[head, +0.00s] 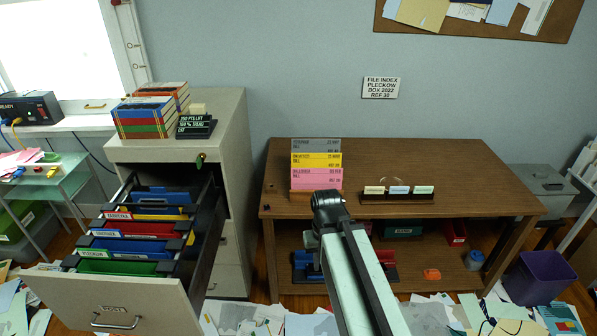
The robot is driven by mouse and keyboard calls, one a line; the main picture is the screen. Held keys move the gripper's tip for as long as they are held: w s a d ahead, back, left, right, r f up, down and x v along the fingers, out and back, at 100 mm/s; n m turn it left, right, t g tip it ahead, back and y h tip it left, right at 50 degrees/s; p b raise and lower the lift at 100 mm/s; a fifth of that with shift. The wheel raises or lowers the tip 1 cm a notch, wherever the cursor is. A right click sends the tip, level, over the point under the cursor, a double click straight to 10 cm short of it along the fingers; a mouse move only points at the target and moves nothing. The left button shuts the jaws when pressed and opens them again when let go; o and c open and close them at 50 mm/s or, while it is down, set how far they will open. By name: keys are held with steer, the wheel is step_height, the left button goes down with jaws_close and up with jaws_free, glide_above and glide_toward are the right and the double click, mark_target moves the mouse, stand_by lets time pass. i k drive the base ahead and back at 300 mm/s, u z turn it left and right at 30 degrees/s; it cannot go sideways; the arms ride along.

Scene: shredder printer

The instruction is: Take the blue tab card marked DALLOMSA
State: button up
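A dark wooden holder (397,198) on the brown desk carries three small tab cards in a row. The middle tab card (398,190) looks blue; its writing is too small to read. The left one (374,190) looks yellowish and the right one (423,190) pale green. In the open drawer (135,312), a blue folder (135,246) stands between a red and a green one, with a blue-edged label (106,233) that I cannot read surely. My arm rises in front of the desk, left of the holder; my gripper is not visible.
Stacked grey, yellow and pink cards (316,163) stand on the desk (470,208) left of the holder. The pulled-out drawer juts forward from the cabinet (225,130). Papers litter the floor. A purple bin (540,278) stands at right. The desk's right part is clear.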

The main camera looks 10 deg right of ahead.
mark_target(393, 189)
steer(key=z, duration=0.75)
steer(key=k, duration=0.45)
steer(key=z, duration=0.1)
steer(key=i, duration=0.5)
steer(key=u, duration=0.05)
